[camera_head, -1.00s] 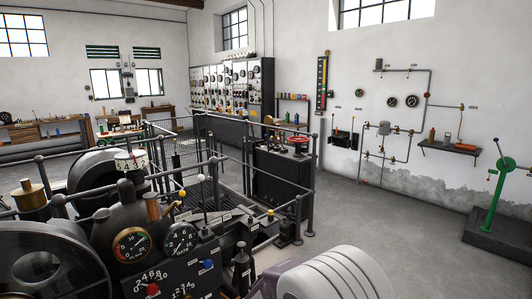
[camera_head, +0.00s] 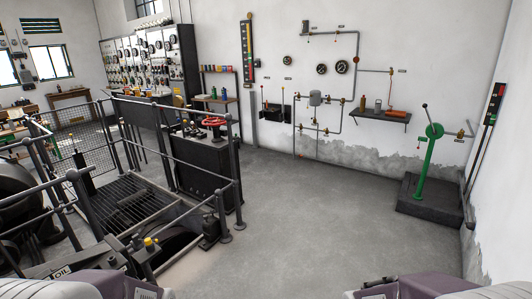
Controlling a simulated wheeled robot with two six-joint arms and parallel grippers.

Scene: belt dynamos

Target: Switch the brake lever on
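A green post (camera_head: 425,168) stands upright on a dark base block (camera_head: 430,205) at the right. It has a round green head (camera_head: 434,131) and a thin dark lever (camera_head: 427,115) leaning up and to the left. No label is readable on it, so I cannot tell whether it is the brake lever. Two small levers with red tops also rise from a dark wall box (camera_head: 273,112). Only purple and white parts of my arms show along the bottom edge. Both grippers are out of view, and nothing near the green post is touched.
Dark railings (camera_head: 222,185) surround a floor grating (camera_head: 125,205) at the left. A black cabinet (camera_head: 203,165) carries a red handwheel (camera_head: 213,122). Pipes, gauges and a shelf (camera_head: 378,116) are on the back wall. Open grey floor (camera_head: 310,215) lies between the railings and the green post.

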